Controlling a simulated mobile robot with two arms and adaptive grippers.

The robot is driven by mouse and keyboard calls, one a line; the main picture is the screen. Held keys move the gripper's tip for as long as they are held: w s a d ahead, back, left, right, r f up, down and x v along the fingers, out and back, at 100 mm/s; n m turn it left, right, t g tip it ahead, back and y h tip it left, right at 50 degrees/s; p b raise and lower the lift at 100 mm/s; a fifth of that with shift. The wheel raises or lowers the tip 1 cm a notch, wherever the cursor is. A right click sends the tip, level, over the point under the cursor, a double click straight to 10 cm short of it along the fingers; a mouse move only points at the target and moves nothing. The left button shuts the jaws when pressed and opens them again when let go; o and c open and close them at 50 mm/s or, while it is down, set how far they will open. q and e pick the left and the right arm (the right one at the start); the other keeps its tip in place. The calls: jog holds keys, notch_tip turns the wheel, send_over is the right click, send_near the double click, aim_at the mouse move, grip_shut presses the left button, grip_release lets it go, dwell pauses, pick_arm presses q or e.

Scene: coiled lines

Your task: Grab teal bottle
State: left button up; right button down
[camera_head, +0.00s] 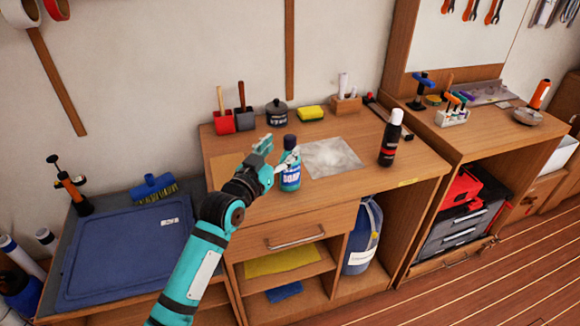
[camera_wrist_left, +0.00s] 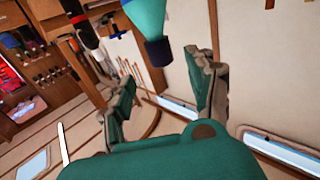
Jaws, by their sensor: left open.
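The teal bottle (camera_head: 290,180) has a dark cap and a white label. It stands upright on the wooden workbench top (camera_head: 262,208). My left gripper (camera_head: 277,153) is open, just left of the bottle, with one finger overlapping the cap area. Whether it touches cannot be told. In the left wrist view, the bottle (camera_wrist_left: 147,15) appears upside down at the top, its dark cap pointing down into the gap between the open fingers (camera_wrist_left: 166,85). My right gripper is in neither view.
A black bottle with a white cap (camera_head: 391,140) stands to the right. Behind are a red dustpan (camera_head: 223,122), a dark pot (camera_head: 276,113) and a yellow sponge (camera_head: 310,113). A pale sheet (camera_head: 333,158) lies beside the teal bottle. A blue tray (camera_head: 125,250) lies at left.

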aim_at(287, 141)
pick_arm(q)
jog(key=shift+p+x, duration=0.45)
jog(key=shift+x, duration=2.55)
jog(key=shift+a, duration=0.15)
grip_shut()
